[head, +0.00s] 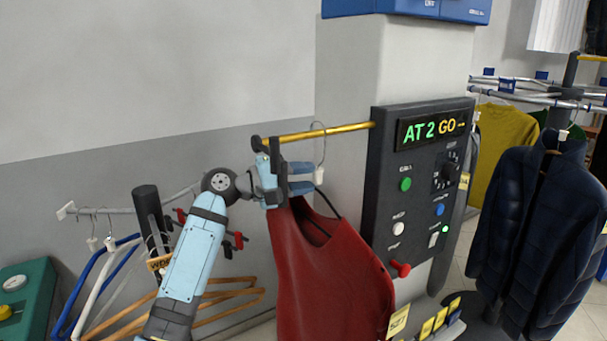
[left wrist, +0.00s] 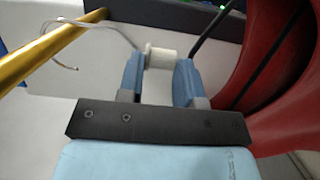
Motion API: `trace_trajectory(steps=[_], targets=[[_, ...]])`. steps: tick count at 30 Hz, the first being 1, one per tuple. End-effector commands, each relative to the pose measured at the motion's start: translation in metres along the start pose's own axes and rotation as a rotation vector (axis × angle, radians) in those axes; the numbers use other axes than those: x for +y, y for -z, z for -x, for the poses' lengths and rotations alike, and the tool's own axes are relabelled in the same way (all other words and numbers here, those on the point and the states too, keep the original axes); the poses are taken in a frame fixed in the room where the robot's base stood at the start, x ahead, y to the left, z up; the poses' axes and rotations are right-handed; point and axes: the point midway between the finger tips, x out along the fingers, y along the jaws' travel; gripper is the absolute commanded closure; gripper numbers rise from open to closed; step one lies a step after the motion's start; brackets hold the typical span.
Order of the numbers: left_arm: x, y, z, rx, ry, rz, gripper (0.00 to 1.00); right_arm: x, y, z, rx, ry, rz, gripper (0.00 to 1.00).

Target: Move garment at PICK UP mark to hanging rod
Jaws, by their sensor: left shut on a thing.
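My left gripper (head: 304,179) is shut on the white neck of a hanger (head: 319,175), which shows between the fingers in the left wrist view (left wrist: 160,57). A red sleeveless garment (head: 320,270) hangs from this hanger, below and right of the gripper. The gold hanging rod (head: 345,129) runs from the dark control panel to a black end piece. The hanger's wire hook (left wrist: 110,27) is at the rod (left wrist: 35,48), its top slightly above it in the head view. I cannot tell whether it rests on the rod. My right gripper is not in view.
The control panel (head: 385,215) reads "AT 2 GO" and has a red lever (head: 400,269). A rack with several empty hangers (head: 85,275) stands left. A navy jacket (head: 535,230) and a yellow garment (head: 500,150) hang right. A green machine (head: 35,290) is at lower left.

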Motion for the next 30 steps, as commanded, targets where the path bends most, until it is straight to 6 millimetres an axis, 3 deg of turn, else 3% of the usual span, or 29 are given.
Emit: trace_trajectory(steps=[30], targets=[[-0.0028,-0.0093,-0.0087,-0.001,-0.001,-0.002,1.00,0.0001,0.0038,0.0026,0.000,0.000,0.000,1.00]])
